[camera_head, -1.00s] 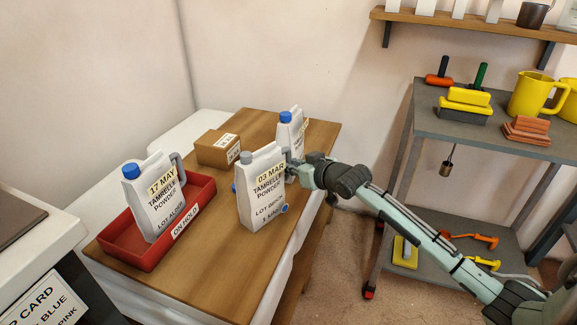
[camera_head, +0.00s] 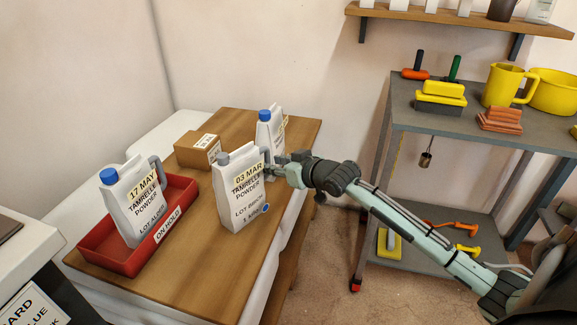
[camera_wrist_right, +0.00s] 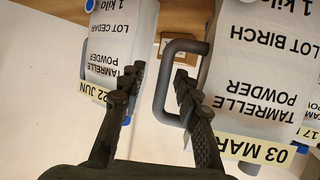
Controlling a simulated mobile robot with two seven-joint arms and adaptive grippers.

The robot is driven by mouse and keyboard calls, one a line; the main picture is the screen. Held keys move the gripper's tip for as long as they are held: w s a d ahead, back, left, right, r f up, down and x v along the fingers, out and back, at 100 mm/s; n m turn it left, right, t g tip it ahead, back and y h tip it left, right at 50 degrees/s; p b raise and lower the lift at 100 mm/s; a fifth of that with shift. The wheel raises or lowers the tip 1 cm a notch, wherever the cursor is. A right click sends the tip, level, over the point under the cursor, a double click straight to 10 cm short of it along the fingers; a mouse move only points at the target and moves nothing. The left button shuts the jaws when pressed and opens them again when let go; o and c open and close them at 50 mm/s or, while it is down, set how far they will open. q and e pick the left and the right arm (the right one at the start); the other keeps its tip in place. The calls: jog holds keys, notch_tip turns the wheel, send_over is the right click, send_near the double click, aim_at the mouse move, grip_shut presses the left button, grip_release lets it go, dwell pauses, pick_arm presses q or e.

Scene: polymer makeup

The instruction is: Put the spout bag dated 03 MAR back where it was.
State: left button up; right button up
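The white spout bag dated 03 MAR (camera_head: 240,200) has a grey cap and stands upright on the wooden tabletop (camera_head: 215,275), right of the red ON HOLD tray (camera_head: 112,262). My right gripper (camera_head: 272,170) is at its handle side. In the right wrist view the bag (camera_wrist_right: 262,70) appears upside down. There the open fingers (camera_wrist_right: 158,80) straddle the upright bar of its grey handle (camera_wrist_right: 161,90), with gaps showing on both sides. My left gripper is not in view.
The 17 MAY bag (camera_head: 130,208) stands in the red tray. The 22 JUN bag (camera_wrist_right: 115,45), blue-capped in the head view (camera_head: 268,130), stands close behind. A cardboard box (camera_head: 196,150) is at the back. A grey trolley (camera_head: 440,122) stands right. The front tabletop is clear.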

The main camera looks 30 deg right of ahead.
jog(key=v, duration=0.9)
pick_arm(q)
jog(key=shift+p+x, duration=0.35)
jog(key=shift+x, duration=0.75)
pick_arm(e)
jog(key=s+a+f+g+h, duration=0.1)
jog(key=s+a+f+g, duration=0.1)
jog(key=s+f, duration=0.6)
jog(key=s+a+f+g+h, duration=0.1)
jog(key=s+f+g, duration=0.3)
jog(key=s+f, duration=0.4)
jog(key=s+a+f+g+h, duration=0.1)
jog(key=s+a+f+g, duration=0.2)
jog(key=s+f, duration=0.5)
jog(key=shift+s+a+g, duration=0.35)
jog(key=shift+s+g, duration=0.15)
jog(key=shift+s, duration=0.15)
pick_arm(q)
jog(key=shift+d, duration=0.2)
pick_arm(e)
jog(key=shift+f, duration=0.1)
